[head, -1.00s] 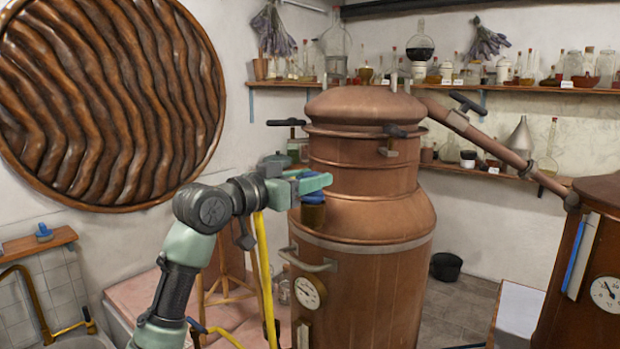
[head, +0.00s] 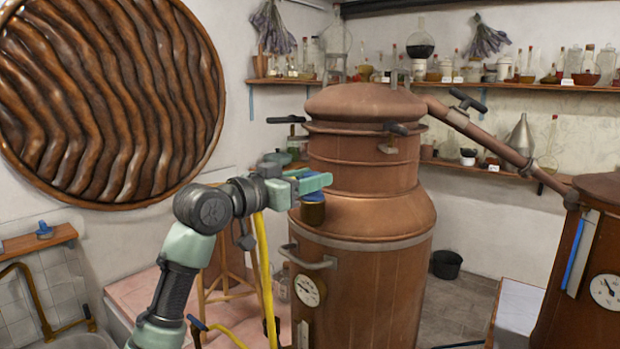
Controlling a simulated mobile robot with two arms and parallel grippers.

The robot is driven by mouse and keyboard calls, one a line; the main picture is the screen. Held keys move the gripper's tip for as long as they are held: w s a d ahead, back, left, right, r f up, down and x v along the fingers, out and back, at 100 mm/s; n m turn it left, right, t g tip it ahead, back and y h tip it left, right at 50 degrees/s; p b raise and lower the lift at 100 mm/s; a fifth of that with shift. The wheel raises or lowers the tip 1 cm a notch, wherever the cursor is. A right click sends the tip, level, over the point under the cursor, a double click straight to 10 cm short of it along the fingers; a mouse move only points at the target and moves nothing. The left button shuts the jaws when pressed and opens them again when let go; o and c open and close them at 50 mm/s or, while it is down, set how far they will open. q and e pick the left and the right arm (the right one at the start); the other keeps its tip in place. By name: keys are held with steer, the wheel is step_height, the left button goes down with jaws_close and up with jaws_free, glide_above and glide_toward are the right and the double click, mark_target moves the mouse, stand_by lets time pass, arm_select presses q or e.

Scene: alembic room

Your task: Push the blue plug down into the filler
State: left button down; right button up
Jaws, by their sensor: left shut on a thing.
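The blue plug (head: 313,197) sits on top of the filler (head: 313,214), a short brownish cup on the left shoulder of the copper still (head: 369,200). My left gripper (head: 318,182) is right above the plug, its fingers pointing right, and it appears to touch or nearly touch the plug's top. A blue strip shows along the fingers, which are shut; what is between them is hard to make out. How deep the plug sits in the filler cannot be told. My right gripper is not in view.
The still's side handle (head: 308,258) and gauge (head: 307,290) lie below the filler. A yellow pipe (head: 265,280) rises under my left forearm. A black bucket (head: 446,264) stands on the floor to the right. Shelves of bottles line the back wall.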

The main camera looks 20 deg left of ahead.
arm_select(q)
steer(key=c, duration=0.7)
jaws_free()
steer(key=shift+s+f, duration=0.1)
